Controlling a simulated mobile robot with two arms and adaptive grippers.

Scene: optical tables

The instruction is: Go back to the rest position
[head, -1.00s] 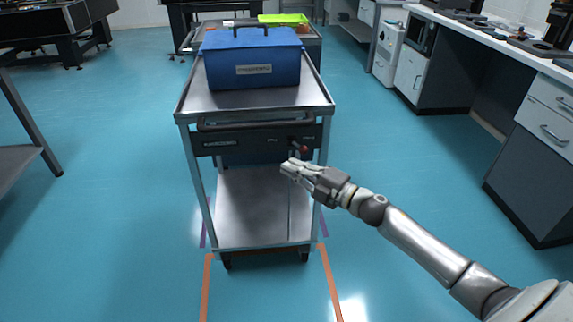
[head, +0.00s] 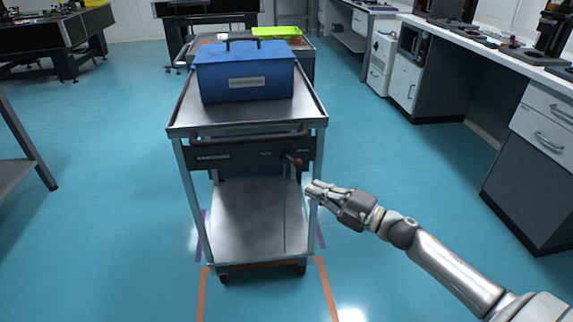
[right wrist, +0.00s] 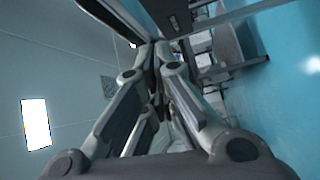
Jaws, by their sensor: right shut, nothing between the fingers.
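In the right wrist view the closed fingers (right wrist: 155,60) fill the middle. The right arm reaches in from the lower right corner. My left gripper is not in view.
A blue box (head: 246,80) stands on the cart's top. Orange floor tape (head: 328,288) marks the floor by the cart. A counter with drawers (head: 545,130) runs along the right. Another cart with a green tray (head: 277,32) stands behind. The blue floor (head: 410,165) to the right is open.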

